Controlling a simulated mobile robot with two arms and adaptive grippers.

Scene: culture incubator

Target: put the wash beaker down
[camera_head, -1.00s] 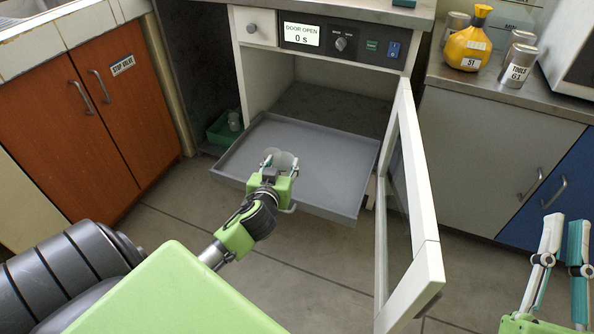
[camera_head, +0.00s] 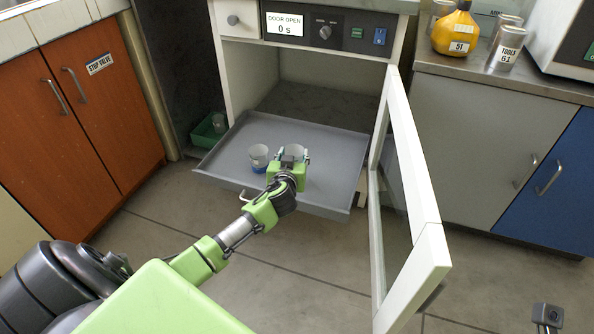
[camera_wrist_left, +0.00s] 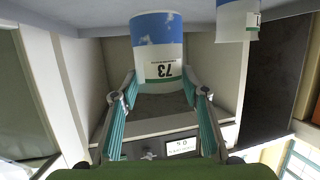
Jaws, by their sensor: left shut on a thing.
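In the left wrist view the held beaker (camera_wrist_left: 157,42) has a blue and white band and the label 73, between the two teal-padded fingers. It looks upright. I cannot tell whether its base touches the tray. A second beaker with a blue band (camera_head: 259,158) stands on the tray just left of the gripper, and also shows in the wrist view (camera_wrist_left: 237,20). A small grey part at the lower right may belong to my right gripper (camera_head: 547,317).
The incubator's open white-framed door (camera_head: 408,190) stands right of the tray, close to it. The incubator display (camera_head: 286,23) reads DOOR OPEN. A green bin (camera_head: 207,131) is on the floor at left. The tray's right part is clear.

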